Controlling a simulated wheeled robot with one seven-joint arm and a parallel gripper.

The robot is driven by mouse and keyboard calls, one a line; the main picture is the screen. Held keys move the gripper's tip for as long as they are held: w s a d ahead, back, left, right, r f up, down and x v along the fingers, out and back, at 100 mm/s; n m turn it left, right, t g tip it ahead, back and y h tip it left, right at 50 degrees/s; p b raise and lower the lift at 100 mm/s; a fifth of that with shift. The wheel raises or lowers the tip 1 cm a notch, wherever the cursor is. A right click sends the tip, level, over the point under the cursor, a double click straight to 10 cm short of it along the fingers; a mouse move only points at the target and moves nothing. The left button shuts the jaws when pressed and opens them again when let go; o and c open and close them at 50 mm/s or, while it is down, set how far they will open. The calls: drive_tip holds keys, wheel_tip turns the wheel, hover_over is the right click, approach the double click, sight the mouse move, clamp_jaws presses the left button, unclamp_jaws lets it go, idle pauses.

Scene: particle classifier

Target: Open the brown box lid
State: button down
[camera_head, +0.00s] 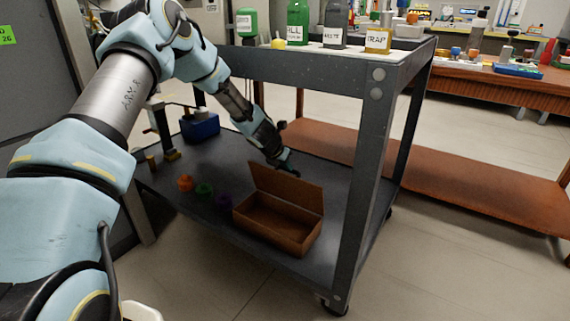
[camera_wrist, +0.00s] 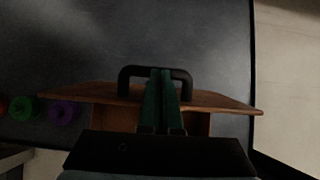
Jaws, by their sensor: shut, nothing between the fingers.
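The brown box (camera_head: 265,233) sits on the lower shelf of the dark cart, and its inside shows from above. Its lid (camera_head: 290,189) stands raised along the back edge, tilted slightly back. In the wrist view the lid (camera_wrist: 215,99) shows nearly edge-on, with a dark handle (camera_wrist: 128,80) on its far side. My gripper (camera_head: 285,165) is at the lid's top edge, just behind it. In the wrist view its green fingers (camera_wrist: 163,82) are shut together, reaching over the lid edge to the handle. Whether they touch the handle or lid I cannot tell.
Orange (camera_head: 185,183), green (camera_head: 204,190) and purple (camera_head: 223,200) pieces lie left of the box. A blue container (camera_head: 199,126) stands farther back. The upper shelf (camera_head: 330,75) and a front post (camera_head: 362,190) frame the space. Shelf area behind the lid is clear.

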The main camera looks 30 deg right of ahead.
idle(0.3)
drive_tip(key=s+a+r+m+y+p, duration=0.1)
drive_tip(key=s+a+r+m, duration=0.15)
drive_tip(key=a+r, duration=0.4)
drive_tip(key=s+a+r+m+p, duration=0.1)
drive_tip(key=s+a+r+m, duration=0.1)
drive_tip(key=a+r+m, duration=0.45)
drive_tip(key=s+a+r+m+g+y, duration=0.15)
drive_tip(key=s+a+m, duration=0.35)
drive_tip(key=a, duration=0.6)
drive_tip(key=s+a+r+m+y, duration=0.2)
drive_tip(key=s+a+m, duration=0.4)
drive_tip(key=a, duration=0.5)
drive_tip(key=s+a+r+m+g+y, duration=0.15)
drive_tip(key=s+a+m, duration=0.35)
drive_tip(key=a, duration=0.7)
wheel_tip(320, 180, up, 31)
drive_tip(key=p, duration=3)
drive_tip(key=shift+d+t, duration=0.25)
drive_tip(key=shift+t, duration=0.15)
drive_tip(key=shift+w+f, duration=0.1)
drive_tip(key=shift+f, duration=0.05)
